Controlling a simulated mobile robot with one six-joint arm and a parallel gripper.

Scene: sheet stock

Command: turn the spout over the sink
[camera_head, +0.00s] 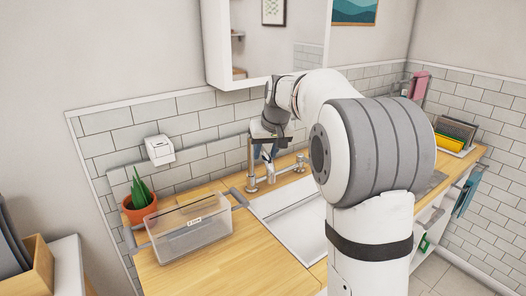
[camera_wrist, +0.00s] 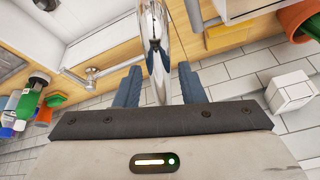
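A chrome tap post (camera_head: 251,163) rises from the wooden counter behind the white sink (camera_head: 285,214). My gripper (camera_head: 266,150) is at the top of the tap, with its dark body above it. In the wrist view the shiny curved spout (camera_wrist: 153,35) runs down between the two blue fingers of my gripper (camera_wrist: 158,85). The fingers stand apart, one on each side of the spout, with a visible gap on the right. The spout's lower end is hidden behind the gripper body. My arm covers the right part of the sink.
A white wall box (camera_head: 159,150) is on the tiles. Several bottles (camera_wrist: 27,100) show in the wrist view. A yellow rack item (camera_head: 450,140) is at the far right.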

